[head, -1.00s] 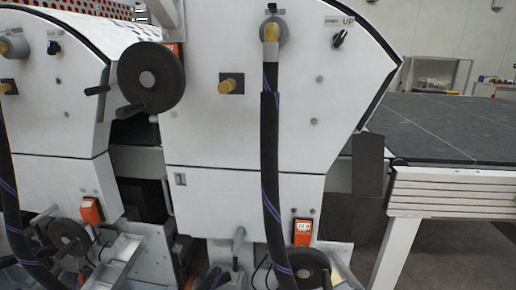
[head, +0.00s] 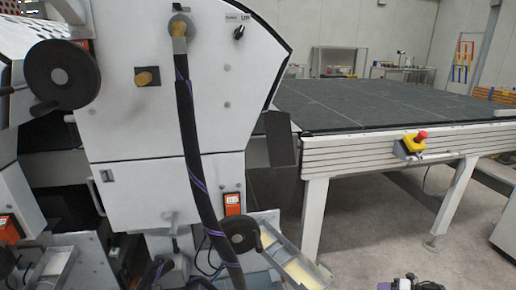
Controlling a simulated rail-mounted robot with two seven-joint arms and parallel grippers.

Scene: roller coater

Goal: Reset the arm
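My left arm and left gripper do not show in the head view. A small grey and dark mechanical part (head: 408,283) pokes up at the bottom edge, right of centre. It looks like the end of my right arm, but it is cut off by the frame. I cannot see its fingers clearly or whether it holds anything.
The white roller coater (head: 125,95) fills the left, with a black handwheel (head: 62,74) and a dark hose (head: 188,140). A dark-topped conveyor table (head: 380,103) stands to the right, with a yellow-and-red emergency stop (head: 412,146) on its side. Grey floor (head: 375,235) is open in front.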

